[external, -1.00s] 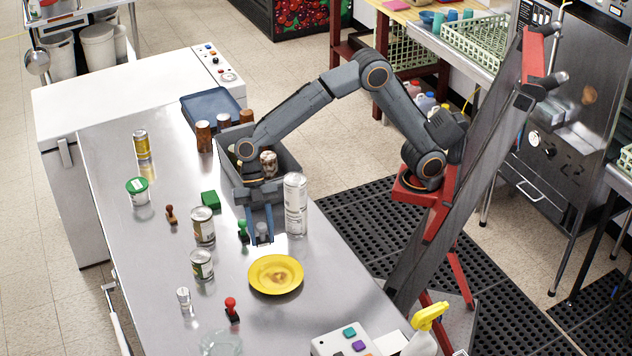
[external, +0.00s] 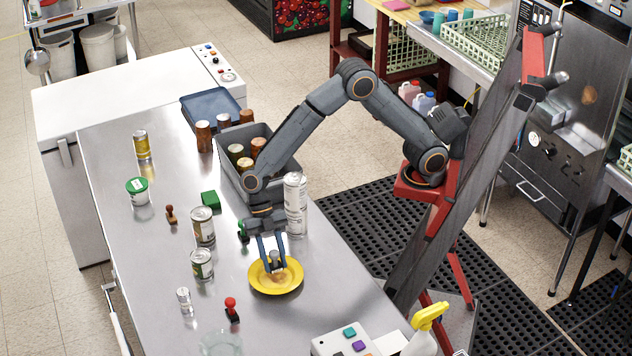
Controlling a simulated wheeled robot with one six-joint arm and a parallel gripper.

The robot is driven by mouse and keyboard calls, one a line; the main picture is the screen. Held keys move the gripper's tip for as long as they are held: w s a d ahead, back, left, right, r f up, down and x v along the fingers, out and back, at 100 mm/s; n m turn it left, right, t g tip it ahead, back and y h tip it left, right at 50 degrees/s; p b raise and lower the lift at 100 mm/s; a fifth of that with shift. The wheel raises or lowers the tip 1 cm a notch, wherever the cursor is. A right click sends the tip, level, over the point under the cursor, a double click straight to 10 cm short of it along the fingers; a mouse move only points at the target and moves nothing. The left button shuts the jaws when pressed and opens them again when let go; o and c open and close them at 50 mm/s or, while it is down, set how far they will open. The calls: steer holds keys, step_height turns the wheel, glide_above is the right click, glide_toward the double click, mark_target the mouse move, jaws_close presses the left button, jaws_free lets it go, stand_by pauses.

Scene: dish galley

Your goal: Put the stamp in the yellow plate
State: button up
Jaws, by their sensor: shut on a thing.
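My gripper (external: 274,266) points down over the yellow plate (external: 261,287), shut on a small grey stamp (external: 275,258). The stamp is between the fingers, inside the plate's outline. I cannot tell whether its base touches the plate. The plate lies flat on the steel table. Other stamps stand on the table: a green one (external: 242,235) partly hidden behind my arm, a brown one (external: 170,214) to the left, and a red one (external: 232,309) in front and to the left of the plate.
A tall silver can (external: 295,205) stands close behind the plate, to the right of my arm. Two labelled cans (external: 203,226) stand left. A button box (external: 345,340) and spray bottle (external: 424,335) are front right.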

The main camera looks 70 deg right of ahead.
mark_target(274, 266)
steer(key=shift+f+p, duration=0.5)
steer(key=shift+f, duration=1.45)
steer(key=shift+f, duration=0.2)
steer(key=o, duration=1.2)
steer(key=shift+r, duration=0.1)
steer(key=shift+c, duration=0.2)
steer(key=shift+r, duration=0.1)
steer(key=shift+w+d+r, duration=0.1)
steer(key=shift+w+r, duration=0.1)
steer(key=shift+r, duration=0.1)
steer(key=b+v, duration=0.3)
steer(key=v, duration=0.8)
steer(key=shift+r+b, duration=0.15)
steer(key=shift+b, duration=0.15)
steer(key=shift+d, duration=0.15)
